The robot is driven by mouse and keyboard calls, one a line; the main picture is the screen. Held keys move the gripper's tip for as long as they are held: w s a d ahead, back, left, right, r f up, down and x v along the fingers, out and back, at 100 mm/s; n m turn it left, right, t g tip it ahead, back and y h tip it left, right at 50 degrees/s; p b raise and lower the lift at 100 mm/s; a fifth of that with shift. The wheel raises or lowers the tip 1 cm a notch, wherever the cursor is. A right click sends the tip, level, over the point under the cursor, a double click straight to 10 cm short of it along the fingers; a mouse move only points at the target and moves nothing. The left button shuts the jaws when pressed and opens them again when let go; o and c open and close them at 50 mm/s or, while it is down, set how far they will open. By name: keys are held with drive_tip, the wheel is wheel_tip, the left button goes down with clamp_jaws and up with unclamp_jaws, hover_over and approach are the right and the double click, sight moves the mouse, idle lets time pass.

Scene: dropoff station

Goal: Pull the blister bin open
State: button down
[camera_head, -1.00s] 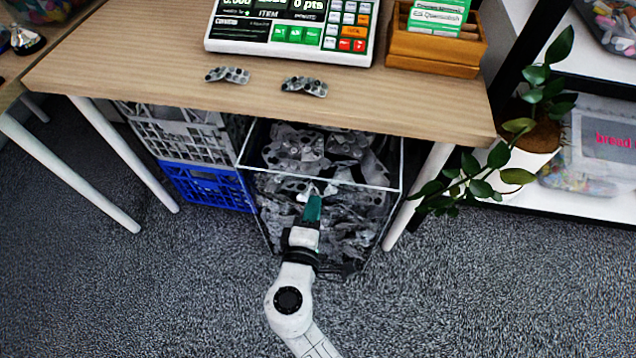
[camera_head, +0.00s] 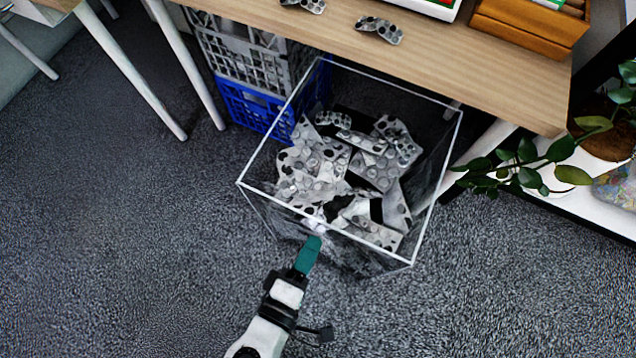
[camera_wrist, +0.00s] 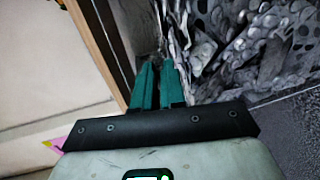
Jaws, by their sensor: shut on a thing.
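The blister bin (camera_head: 427,217) is a clear, open-topped box with pale edges, partly full of silver and grey blister packs (camera_head: 345,165). It stands mostly out in front of the table, with its back end still near the table edge. My gripper (camera_head: 314,240), with teal fingers, is at the middle of the bin's front rim and is shut on it. In the wrist view the teal fingers (camera_wrist: 158,85) are close together beside the bin's wall, with blister packs to their right. The exact spot gripped is hidden.
The wooden table (camera_head: 480,75) holds two blister packs (camera_head: 380,29) and a wooden card box (camera_head: 530,22). Grey and blue crates (camera_head: 250,105) stand under it, left of the bin. A plant (camera_head: 540,165) hangs at the right. The carpet (camera_head: 130,250) in front and left is clear.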

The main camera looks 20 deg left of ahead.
drive_tip(key=shift+s, duration=0.45)
drive_tip(key=shift+f, duration=0.1)
drive_tip(key=c, duration=1.2)
unclamp_jaws()
drive_tip(key=p+v, duration=0.1)
drive_tip(key=v, duration=0.9)
drive_tip(key=shift+s+p, duration=0.3)
drive_tip(key=shift+s, duration=0.05)
